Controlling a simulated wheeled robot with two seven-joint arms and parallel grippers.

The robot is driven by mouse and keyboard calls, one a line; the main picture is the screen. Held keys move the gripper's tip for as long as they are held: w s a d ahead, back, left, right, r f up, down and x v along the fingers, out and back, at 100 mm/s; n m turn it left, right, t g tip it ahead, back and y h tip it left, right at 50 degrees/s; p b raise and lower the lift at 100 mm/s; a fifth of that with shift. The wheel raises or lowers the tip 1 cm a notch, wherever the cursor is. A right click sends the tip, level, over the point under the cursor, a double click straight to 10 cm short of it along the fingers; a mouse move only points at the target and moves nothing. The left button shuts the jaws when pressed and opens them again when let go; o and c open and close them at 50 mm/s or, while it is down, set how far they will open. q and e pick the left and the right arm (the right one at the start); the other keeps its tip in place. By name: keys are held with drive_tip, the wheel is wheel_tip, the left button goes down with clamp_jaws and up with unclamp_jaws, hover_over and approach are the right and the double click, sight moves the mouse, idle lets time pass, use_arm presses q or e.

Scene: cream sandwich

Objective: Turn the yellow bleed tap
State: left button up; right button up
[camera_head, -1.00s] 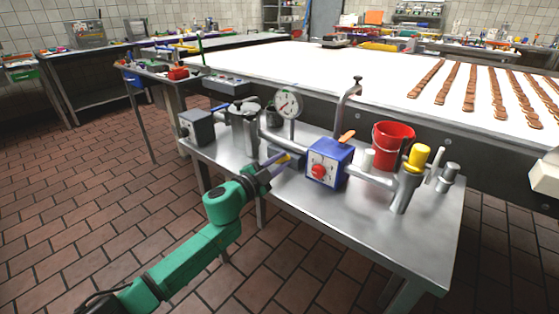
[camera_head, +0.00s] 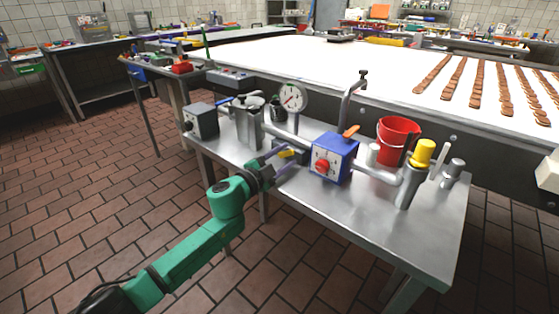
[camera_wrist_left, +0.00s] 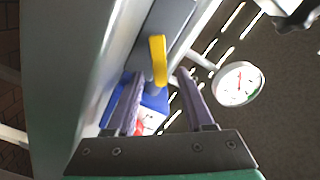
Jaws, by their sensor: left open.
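In the left wrist view the tap (camera_wrist_left: 158,60) stands upright between and just beyond the fingertips. My left gripper (camera_head: 283,158) is at the tap, with its fingers (camera_wrist_left: 158,85) spread apart on either side and a gap showing around the yellow lever. I cannot tell whether either finger touches it. My right gripper is not in view.
A blue box (camera_head: 334,157) with a red knob stands right of the tap. A dial gauge (camera_head: 293,97) rises behind it. A metal pot (camera_head: 249,125), red bucket (camera_head: 397,140) and yellow-capped cylinder (camera_head: 411,183) share the steel table (camera_head: 350,213). The table's front is clear.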

use_arm(q)
drive_tip(key=v, duration=1.4)
drive_tip(key=shift+s+a, duration=0.2)
